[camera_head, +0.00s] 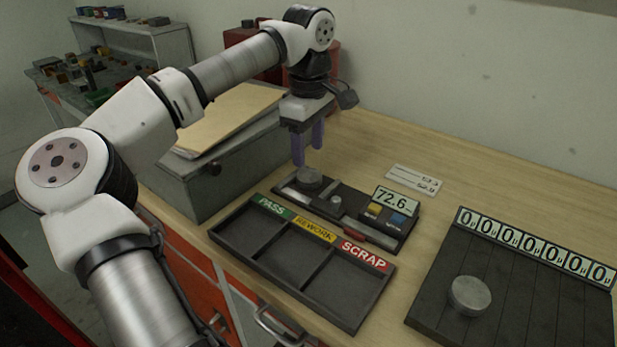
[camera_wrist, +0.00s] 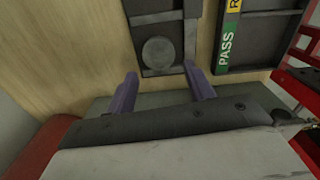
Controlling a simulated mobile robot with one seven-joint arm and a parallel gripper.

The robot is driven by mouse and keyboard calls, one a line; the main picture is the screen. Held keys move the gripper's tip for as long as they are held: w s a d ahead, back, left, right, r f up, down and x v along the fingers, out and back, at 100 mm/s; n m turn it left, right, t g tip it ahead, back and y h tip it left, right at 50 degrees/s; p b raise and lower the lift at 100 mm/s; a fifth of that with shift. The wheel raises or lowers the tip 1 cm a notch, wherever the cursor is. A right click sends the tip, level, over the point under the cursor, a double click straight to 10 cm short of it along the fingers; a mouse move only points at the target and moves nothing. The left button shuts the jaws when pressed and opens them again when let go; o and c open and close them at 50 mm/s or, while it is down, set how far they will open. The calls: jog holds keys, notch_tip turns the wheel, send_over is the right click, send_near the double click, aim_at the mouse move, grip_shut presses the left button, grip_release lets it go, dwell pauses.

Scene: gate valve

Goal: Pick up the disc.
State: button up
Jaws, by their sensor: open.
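A grey round disc (camera_head: 309,179) lies flat at the left end of the black gauge device (camera_head: 347,213), whose display reads 72.6. This disc also shows in the wrist view (camera_wrist: 159,52), just beyond and between my fingertips. My gripper (camera_head: 309,157) points down with its two purple fingers spread, above and close to this disc. Nothing is between the fingers. In the wrist view my gripper (camera_wrist: 160,72) straddles the near side of the disc, apart from it. A second, larger-looking grey disc (camera_head: 469,295) lies on the slatted black board at the right.
A black tray with PASS, REWORK and SCRAP compartments (camera_head: 318,297) stands in front of the gauge, its visible compartments empty. A grey box with a folder (camera_head: 198,180) stands left of the gripper. A number strip (camera_head: 535,247) tops the board (camera_head: 545,305). A white card (camera_head: 413,180) lies behind.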

aim_at(310, 175)
jog(key=shift+d+f+p, duration=0.1)
jog(key=shift+f+p, duration=0.6)
jog(key=shift+f, duration=2.35)
jog(key=c, duration=1)
jog(key=shift+o, duration=0.2)
jog(key=shift+r, duration=0.1)
jog(key=shift+r, duration=0.1)
